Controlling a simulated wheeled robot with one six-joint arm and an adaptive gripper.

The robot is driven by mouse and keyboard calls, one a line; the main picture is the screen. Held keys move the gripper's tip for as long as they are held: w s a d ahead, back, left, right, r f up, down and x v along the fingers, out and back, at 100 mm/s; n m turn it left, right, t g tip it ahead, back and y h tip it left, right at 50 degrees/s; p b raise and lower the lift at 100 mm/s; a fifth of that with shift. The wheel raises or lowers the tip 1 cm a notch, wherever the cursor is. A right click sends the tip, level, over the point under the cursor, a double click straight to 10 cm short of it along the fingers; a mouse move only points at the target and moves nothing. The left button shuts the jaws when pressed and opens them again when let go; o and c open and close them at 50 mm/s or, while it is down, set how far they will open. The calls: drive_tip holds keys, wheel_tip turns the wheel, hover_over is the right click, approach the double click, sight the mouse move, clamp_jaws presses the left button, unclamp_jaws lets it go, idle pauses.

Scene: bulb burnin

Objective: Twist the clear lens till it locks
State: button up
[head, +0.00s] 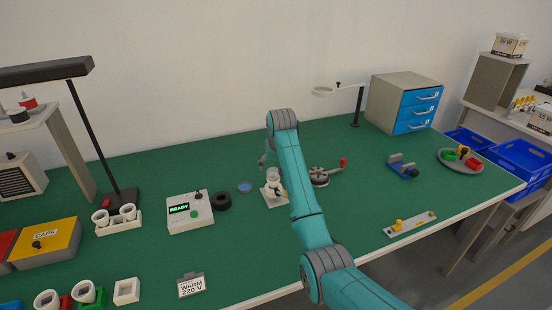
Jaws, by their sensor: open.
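A small white fixture (274,197) stands on the green bench near the middle, left of my teal forearm. A pale, rounded top piece (273,175) sits on it; it may be the clear lens, but it is too small to tell. My gripper (264,160) is open, just above and slightly left of the fixture's top, partly hidden behind my wrist. I cannot tell whether its fingers touch the top piece. A flat blue disc with a pale rim (245,187) lies on the bench left of the fixture.
A grey box with a lit "READY" display (190,211) and a black ring (222,201) stand left. A round metal device with a red-knobbed lever (319,177) is close right of my arm. A ring-topped stand (356,105) is behind.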

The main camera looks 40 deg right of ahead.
sight(273, 171)
drive_tip(key=shift+x, duration=2.1)
drive_tip(key=c, duration=1.2)
